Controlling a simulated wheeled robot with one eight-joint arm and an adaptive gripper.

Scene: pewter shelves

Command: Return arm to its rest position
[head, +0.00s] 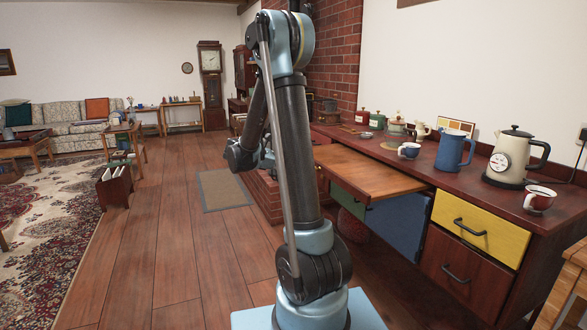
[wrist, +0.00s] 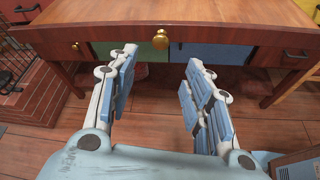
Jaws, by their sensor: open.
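My gripper (wrist: 158,85) is open in the wrist view, with its two blue-padded fingers apart and nothing between them. It is in front of a wooden desk edge (wrist: 100,18) with a brass knob (wrist: 161,40). In the head view my arm rises in the middle of the picture and folds over at the top. Its far end hangs behind the upright link, beside the desk (head: 465,195). The fingers are hidden or too small to make out there.
A wooden board (head: 365,172) sticks out from the desk towards my arm.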

